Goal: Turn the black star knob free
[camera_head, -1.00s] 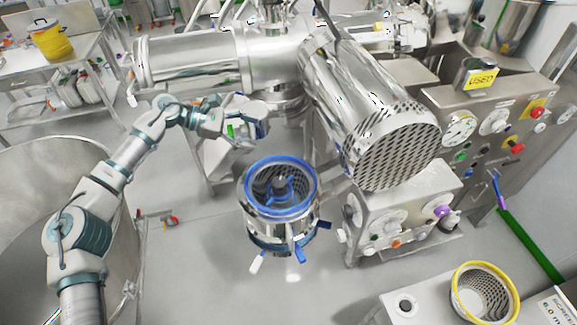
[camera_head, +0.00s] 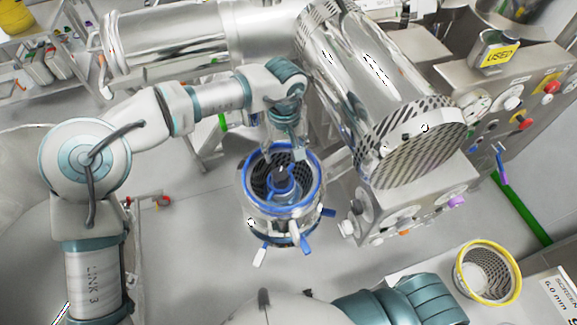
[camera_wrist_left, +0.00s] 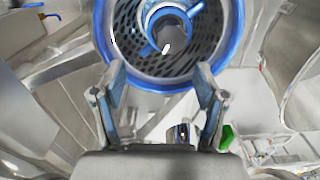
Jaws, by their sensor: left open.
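The mill housing (camera_head: 248,212) is a steel drum with a blue ring (camera_head: 315,187) around its open top and a perforated screen inside. A blue-armed rotor sits in the middle of the screen. At its centre is a dark hub, seemingly the black star knob (camera_head: 282,172); its star shape is not clear. In the wrist view the knob (camera_wrist_left: 173,27) lies beyond the fingertips, near the top edge. My left gripper (camera_head: 284,148) is above the far side of the drum opening. Its fingers (camera_wrist_left: 160,68) are spread and empty, apart from the knob. My right gripper is out of view.
A large steel cylinder with a perforated end (camera_head: 425,155) hangs right of the drum. Clamp handles (camera_head: 303,243) stick out low on the drum. A yellow-rimmed screen basket (camera_head: 462,270) stands at lower right. A control panel (camera_head: 505,100) is at right.

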